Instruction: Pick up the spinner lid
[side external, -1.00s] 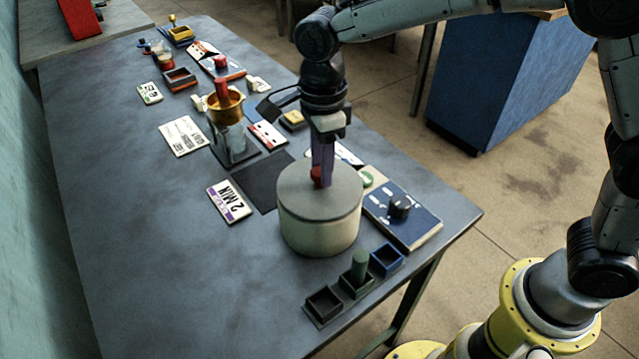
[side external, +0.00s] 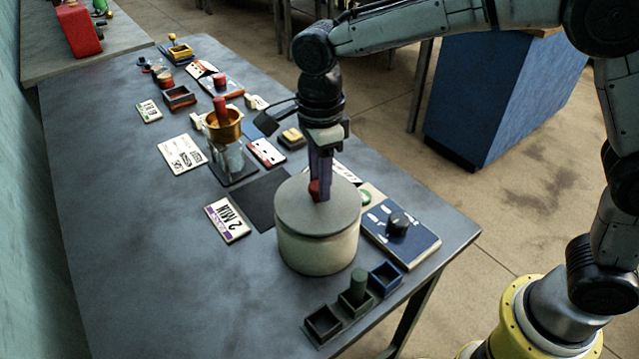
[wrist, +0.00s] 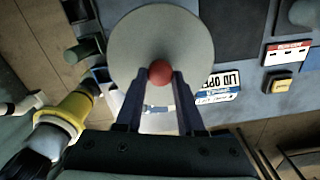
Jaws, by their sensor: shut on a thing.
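The spinner lid (side external: 297,208) is a flat grey disc with a red knob (side external: 314,190) at its centre. It lies over the round pale spinner drum (side external: 318,252) near the table's front right; I cannot tell whether there is a thin gap under it. My gripper (side external: 320,196) points down and is shut on the red knob. In the wrist view, the fingertips of my gripper (wrist: 160,76) pinch the red knob (wrist: 160,72) from both sides, over the grey lid (wrist: 165,33). The drum is hidden below the lid there.
A blue panel with a black knob (side external: 397,224) stands close right of the drum. Small open boxes, one with a green peg (side external: 358,284), stand in front. A dark square mat (side external: 258,200) and a glass with a gold funnel (side external: 223,125) lie behind. The table's left side is clear.

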